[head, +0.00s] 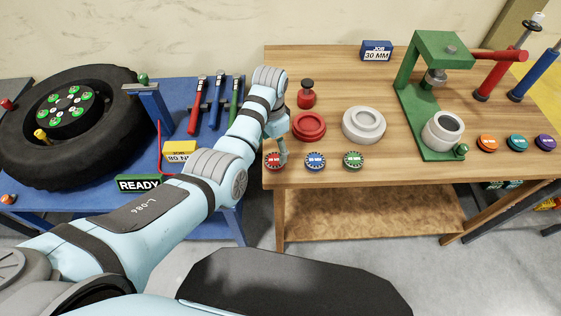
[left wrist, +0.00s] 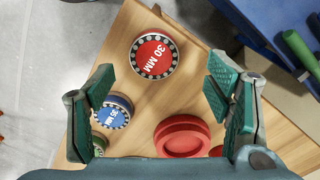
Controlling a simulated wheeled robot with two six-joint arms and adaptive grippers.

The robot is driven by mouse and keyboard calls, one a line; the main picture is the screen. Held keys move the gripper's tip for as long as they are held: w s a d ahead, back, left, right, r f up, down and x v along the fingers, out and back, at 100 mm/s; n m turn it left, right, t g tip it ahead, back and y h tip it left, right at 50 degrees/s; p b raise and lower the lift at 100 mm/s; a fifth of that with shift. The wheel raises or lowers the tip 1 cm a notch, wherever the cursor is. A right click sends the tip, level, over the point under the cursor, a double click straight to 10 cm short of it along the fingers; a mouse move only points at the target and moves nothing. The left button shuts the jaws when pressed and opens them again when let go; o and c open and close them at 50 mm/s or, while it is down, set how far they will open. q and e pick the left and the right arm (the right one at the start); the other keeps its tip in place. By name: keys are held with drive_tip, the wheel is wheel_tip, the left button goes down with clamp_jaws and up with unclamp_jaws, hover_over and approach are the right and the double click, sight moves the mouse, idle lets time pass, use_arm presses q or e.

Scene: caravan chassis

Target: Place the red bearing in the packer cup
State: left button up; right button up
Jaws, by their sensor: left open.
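The red bearing (head: 273,160), with a red "30 MM" face and a ring of balls (left wrist: 153,56), lies flat near the front left edge of the wooden bench. My left gripper (head: 281,150) is just above and beside it, partly covering its right side in the head view. In the left wrist view the fingers (left wrist: 161,78) are spread wide and empty, with the bearing lying beyond the gap between them. The pale grey packer cup (head: 443,130) stands on the base of the green press (head: 432,75) at the right, and its opening looks empty. My right gripper is not in view.
Blue (head: 315,161) and green (head: 353,160) bearings lie right of the red one. A red dish (head: 309,127), a red bottle (head: 307,93) and a white round part (head: 364,124) stand behind. Orange, teal and purple discs (head: 517,143) lie far right.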

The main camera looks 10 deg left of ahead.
sight(274, 160)
use_arm(q)
drive_tip(key=f+b, duration=0.2)
drive_tip(key=f, duration=0.1)
drive_tip(key=f+b, duration=0.1)
drive_tip(key=f, duration=0.1)
drive_tip(key=shift+s+d+f+b, duration=0.1)
drive_tip(key=shift+s+d+b, duration=0.15)
drive_tip(key=shift+d+b, duration=0.15)
drive_tip(key=shift+f, duration=0.1)
drive_tip(key=shift+a+r, duration=0.1)
drive_tip(key=shift+r, duration=0.2)
drive_tip(key=c, duration=1.5)
